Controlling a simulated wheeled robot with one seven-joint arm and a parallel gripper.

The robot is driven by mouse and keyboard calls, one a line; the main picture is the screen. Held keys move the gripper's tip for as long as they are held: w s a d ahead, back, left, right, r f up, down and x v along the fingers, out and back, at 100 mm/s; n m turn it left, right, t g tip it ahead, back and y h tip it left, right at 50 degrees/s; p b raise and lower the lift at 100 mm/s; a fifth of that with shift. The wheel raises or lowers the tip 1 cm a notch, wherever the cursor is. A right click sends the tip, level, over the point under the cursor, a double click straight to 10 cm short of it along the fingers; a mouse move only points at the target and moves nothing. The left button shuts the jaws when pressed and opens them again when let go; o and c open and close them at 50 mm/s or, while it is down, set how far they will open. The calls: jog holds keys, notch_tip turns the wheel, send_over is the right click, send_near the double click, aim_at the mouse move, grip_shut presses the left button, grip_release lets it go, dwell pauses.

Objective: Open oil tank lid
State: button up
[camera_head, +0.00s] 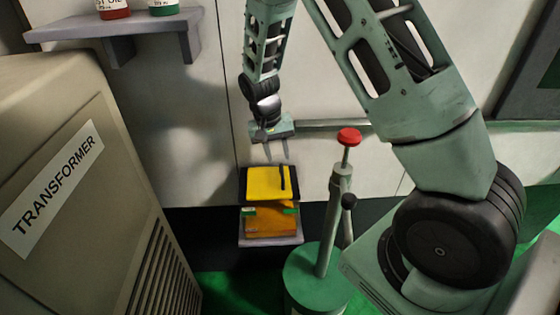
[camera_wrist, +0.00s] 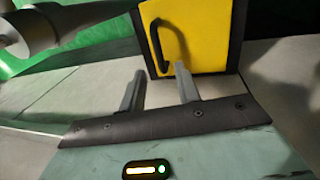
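The oil tank appears to be the orange-yellow box (camera_head: 268,223) below my gripper in the head view. Its yellow lid (camera_head: 262,183) has a dark border and a black handle (camera_head: 282,178) on its right part. My gripper (camera_head: 277,158) points down just above the lid, with its two fingers apart and nothing between them. In the wrist view the lid (camera_wrist: 207,38) fills the upper middle, with the black handle (camera_wrist: 156,45) at its left. The gripper fingertips (camera_wrist: 160,68) appear near the handle's lower end; contact cannot be told. The lid looks closed.
The box sits on a small grey shelf (camera_head: 285,241) by the pale wall. A beige transformer cabinet (camera_head: 75,170) stands at left, below a shelf with bottles (camera_head: 115,10). A green post with a red knob (camera_head: 349,136) stands close at right.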

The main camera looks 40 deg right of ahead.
aim_at(282, 168)
jog(key=shift+s+d+f, duration=0.1)
jog(key=shift+d+f, duration=0.05)
jog(key=shift+f, duration=0.85)
jog(key=shift+s+d+f, duration=0.1)
jog(key=shift+d+f, duration=0.05)
jog(key=shift+f, duration=0.8)
grip_shut()
jog(key=shift+r, duration=0.1)
